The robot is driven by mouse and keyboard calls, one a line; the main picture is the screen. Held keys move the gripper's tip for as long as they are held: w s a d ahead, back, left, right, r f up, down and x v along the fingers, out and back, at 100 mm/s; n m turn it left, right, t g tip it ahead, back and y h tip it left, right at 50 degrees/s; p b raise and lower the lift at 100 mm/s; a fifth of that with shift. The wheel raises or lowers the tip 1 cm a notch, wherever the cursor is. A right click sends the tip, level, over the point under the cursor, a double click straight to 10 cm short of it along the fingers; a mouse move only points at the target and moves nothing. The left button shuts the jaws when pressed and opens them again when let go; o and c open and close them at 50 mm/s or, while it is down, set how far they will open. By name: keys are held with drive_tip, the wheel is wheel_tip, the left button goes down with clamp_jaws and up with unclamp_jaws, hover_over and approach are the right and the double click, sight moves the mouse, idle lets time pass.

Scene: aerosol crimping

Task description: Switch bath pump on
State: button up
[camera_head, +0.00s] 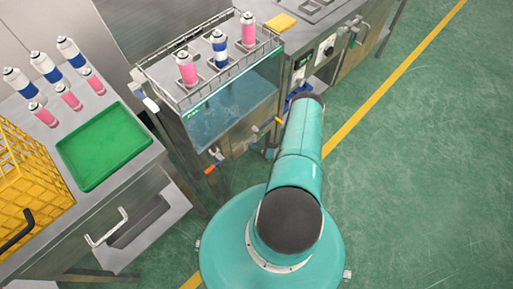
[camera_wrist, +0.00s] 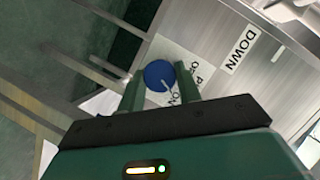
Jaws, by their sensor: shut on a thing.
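The round blue knob (camera_wrist: 157,73) shows in the wrist view, with a thin pale pointer mark on it towards the lower right. It sits by a white label (camera_wrist: 188,62) whose letters are partly covered; "ON" is readable near the pointer's end. My gripper (camera_wrist: 160,83) has its two green fingers on either side of the knob and is shut on it. In the head view my arm hides the gripper and the knob. The water bath (camera_head: 235,108), a clear-walled tank with several cans in a rack on top, stands left of my arm.
A "DOWN" label (camera_wrist: 239,50) is on the metal panel right of the knob. A green tray (camera_head: 104,146), a yellow crate (camera_head: 30,175) and several cans are on the left bench. An orange-handled valve (camera_head: 212,168) sticks out below the bath. Green floor at right is clear.

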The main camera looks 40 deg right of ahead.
drive_tip(key=shift+m+y, duration=0.3)
drive_tip(key=shift+m, duration=0.2)
drive_tip(key=o, duration=1)
drive_tip(key=shift+c, duration=0.2)
drive_tip(key=v, duration=1.3)
drive_tip(key=shift+s+d, duration=0.15)
drive_tip(key=shift+s, duration=0.25)
drive_tip(key=shift+s+f, duration=0.1)
drive_tip(key=shift+f, duration=0.05)
